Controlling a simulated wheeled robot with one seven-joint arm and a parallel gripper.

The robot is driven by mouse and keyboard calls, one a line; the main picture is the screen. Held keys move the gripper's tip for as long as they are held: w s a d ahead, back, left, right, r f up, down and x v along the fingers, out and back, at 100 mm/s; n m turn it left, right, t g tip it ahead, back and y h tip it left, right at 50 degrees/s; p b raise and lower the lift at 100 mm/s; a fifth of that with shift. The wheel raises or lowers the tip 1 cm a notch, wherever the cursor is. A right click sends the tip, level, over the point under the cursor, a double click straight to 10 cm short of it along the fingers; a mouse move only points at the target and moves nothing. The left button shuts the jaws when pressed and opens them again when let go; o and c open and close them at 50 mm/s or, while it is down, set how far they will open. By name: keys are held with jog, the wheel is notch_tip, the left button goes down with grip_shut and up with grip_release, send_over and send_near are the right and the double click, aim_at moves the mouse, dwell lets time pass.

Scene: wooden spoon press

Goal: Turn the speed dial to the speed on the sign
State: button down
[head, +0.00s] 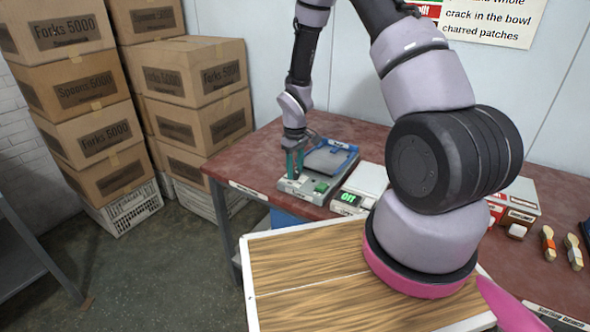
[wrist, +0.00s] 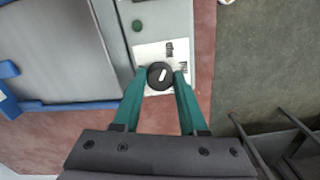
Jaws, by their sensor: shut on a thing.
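The speed dial (wrist: 160,75) is a round black knob with a white pointer mark, seen in the wrist view. It sits on a white label plate on the grey machine (head: 315,178). My gripper (wrist: 161,80) has its two green fingers closed on the dial from both sides. In the head view my gripper (head: 295,165) reaches down to the left end of the machine and hides the dial. The white pointer is slightly tilted from the vertical of the wrist view. The printing around the dial is too small to read. A wall sign (head: 490,18) is partly visible; no speed can be read on it.
A white device with a green display (head: 347,198) stands right of the machine on the red table (head: 262,150). A green button (wrist: 137,25) is near the dial. Stacked cardboard boxes (head: 75,90) stand at left. A wood-patterned board (head: 310,275) is in front.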

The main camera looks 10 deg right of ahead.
jog(key=shift+c, duration=2.2)
grip_release()
notch_tip(320, 180, up, 11)
notch_tip(320, 180, up, 11)
jog(key=m+t, duration=0.1)
jog(key=m, duration=0.1)
send_over(295, 171)
jog(key=s+d, duration=0.1)
jog(key=d, duration=0.1)
jog(key=s+d+r+m+t, duration=0.2)
jog(key=s+r+m, duration=0.15)
jog(key=r, duration=0.65)
jog(key=s+d+r+m+t+y, duration=0.1)
jog(key=s+r+m+t, duration=0.1)
jog(key=s+r, duration=0.4)
jog(key=s+r+m+t+y, duration=0.1)
jog(key=s+r+m+t, duration=0.1)
jog(key=s+r, duration=0.5)
jog(key=s+m, duration=0.1)
jog(key=s, duration=0.3)
jog(key=shift+s+d+r, duration=0.25)
jog(key=shift+s+d, duration=0.1)
